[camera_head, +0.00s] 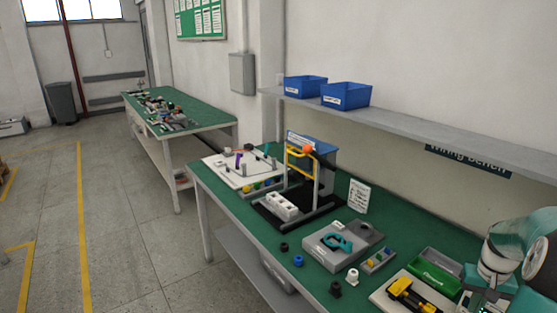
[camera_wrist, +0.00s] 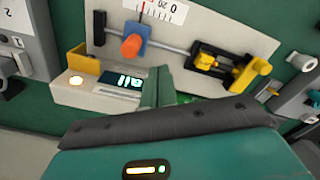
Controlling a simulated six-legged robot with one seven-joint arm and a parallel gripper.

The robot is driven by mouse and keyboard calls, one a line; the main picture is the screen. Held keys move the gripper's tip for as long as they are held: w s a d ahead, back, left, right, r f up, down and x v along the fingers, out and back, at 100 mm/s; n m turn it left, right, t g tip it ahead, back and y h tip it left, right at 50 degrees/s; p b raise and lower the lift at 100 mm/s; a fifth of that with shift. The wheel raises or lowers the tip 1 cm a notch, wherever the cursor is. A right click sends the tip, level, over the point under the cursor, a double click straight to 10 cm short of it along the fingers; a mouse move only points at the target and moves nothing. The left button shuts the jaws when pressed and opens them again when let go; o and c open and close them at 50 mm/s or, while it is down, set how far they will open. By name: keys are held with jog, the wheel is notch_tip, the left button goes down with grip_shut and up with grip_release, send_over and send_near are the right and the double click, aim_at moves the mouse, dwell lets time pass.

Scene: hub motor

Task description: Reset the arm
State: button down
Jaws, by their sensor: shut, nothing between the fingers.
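My arm (camera_head: 505,255), white and teal, shows at the right edge of the head view, over the near right end of the green workbench (camera_head: 232,200). Its gripper end cannot be made out clearly there. In the wrist view my gripper (camera_wrist: 160,80) reaches up from the teal wrist body and dark pad, shut and holding nothing. Behind the fingertips is a light fixture with an orange knob (camera_wrist: 130,46) on a rod, a scale, a small lit display (camera_wrist: 122,80) and a yellow and black clamp (camera_wrist: 222,65). I cannot tell whether the fingers touch it.
The bench holds a grey block with a teal part (camera_head: 338,243), a green tray (camera_head: 437,270), a yellow and black tool (camera_head: 408,293), a yellow-handled frame (camera_head: 300,165) and small black, blue and white pieces. Blue bins (camera_head: 345,95) stand on the shelf above.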

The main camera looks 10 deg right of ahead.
jog(key=w+a+r+n+t+h, duration=0.15)
jog(key=a+r, duration=0.25)
jog(key=a, duration=0.4)
jog(key=w+a+r+n, duration=0.15)
jog(key=a+r, duration=0.25)
jog(key=a, duration=0.4)
jog(key=w+a+r+n+t+h, duration=0.15)
jog(key=a+r, duration=0.25)
jog(key=a, duration=0.4)
jog(key=s+a+r+n+t+y, duration=0.1)
jog(key=s+a, duration=0.3)
jog(key=a, duration=0.5)
jog(key=s+a+r+n+t+y, duration=0.1)
jog(key=s+a, duration=0.3)
jog(key=a, duration=0.5)
jog(key=shift+s+a+r+n+t+y, duration=0.3)
jog(key=shift+a+r+n+y, duration=0.15)
jog(key=shift+r, duration=0.25)
jog(key=shift+d, duration=0.2)
